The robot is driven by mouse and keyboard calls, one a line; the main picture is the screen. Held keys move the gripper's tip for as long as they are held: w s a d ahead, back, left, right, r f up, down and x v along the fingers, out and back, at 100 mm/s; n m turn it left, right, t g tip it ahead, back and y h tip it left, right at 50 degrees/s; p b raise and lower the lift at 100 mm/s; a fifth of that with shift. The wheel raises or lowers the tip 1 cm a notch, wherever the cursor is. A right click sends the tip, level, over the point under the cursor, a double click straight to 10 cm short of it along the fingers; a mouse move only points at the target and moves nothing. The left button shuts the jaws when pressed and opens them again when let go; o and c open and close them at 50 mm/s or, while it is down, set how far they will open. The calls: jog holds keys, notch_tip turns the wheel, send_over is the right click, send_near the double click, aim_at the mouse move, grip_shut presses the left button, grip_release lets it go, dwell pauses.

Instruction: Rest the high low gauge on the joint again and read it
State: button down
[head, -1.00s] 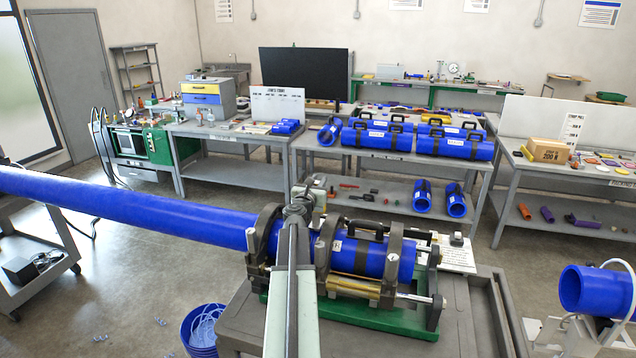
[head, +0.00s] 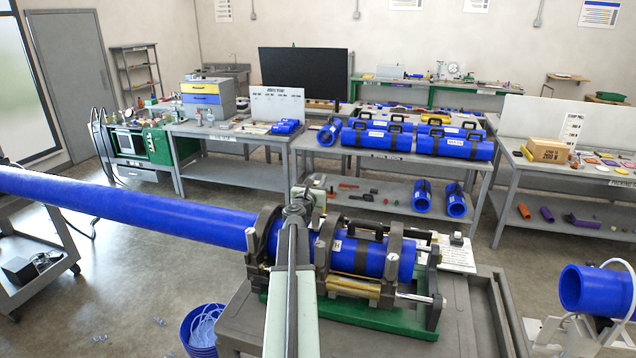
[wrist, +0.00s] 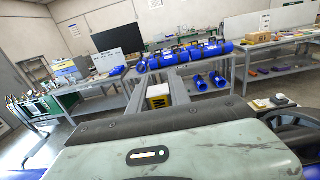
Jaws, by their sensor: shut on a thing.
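A long blue pipe (head: 130,209) and a short blue pipe piece (head: 360,256) lie in line in a dark clamp frame on a green base (head: 375,318). The joint lies between the clamps, and my arm hides much of it in the head view. In the head view my own arm hides the gripper tips and gauge. I cannot tell whether the gauge touches the pipe, and no reading is legible.
The clamp stands on a grey cart (head: 462,318). A blue bucket (head: 203,330) is on the floor to the left. Another blue pipe (head: 592,290) is at the right.

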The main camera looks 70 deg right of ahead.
jog(key=shift+f+b, duration=0.45)
jog(key=shift+f, duration=0.1)
jog(key=shift+s, duration=0.15)
dwell(2.0)
jog(key=shift+r, duration=0.1)
dwell(0.4)
notch_tip(320, 180, up, 7)
jog(key=p, duration=0.7)
jog(key=shift+f, duration=0.2)
dwell(0.7)
